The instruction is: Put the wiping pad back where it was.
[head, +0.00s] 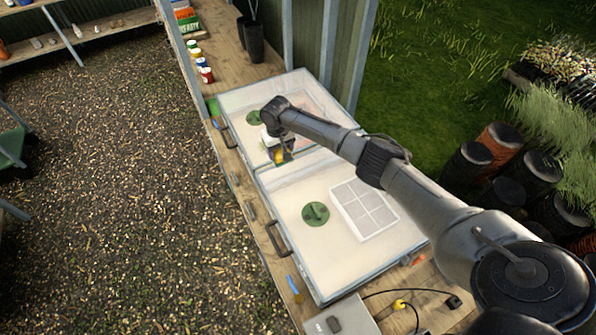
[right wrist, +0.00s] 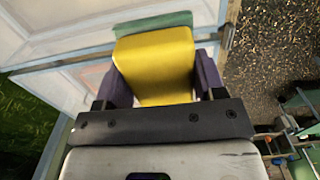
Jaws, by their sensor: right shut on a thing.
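The yellow wiping pad (right wrist: 158,62) is between the two purple fingers of my right gripper (right wrist: 165,85) in the right wrist view. In the head view, the pad (head: 279,157) shows as a small yellow patch below my right gripper (head: 279,151). It is over the front edge area where the two pale, framed boxes meet. A green strip (right wrist: 180,22) shows just past the pad's far end; I cannot tell whether it is part of the pad. My left gripper is not in view.
The near box (head: 290,245) has a dark handle (head: 275,240), a green round mark (head: 315,214) and a white grid (head: 363,209). The far box (head: 232,98) is partly hidden by my arm. Bottles (head: 206,75) and dark pots (head: 253,42) stand farther along the wooden bench (head: 222,40).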

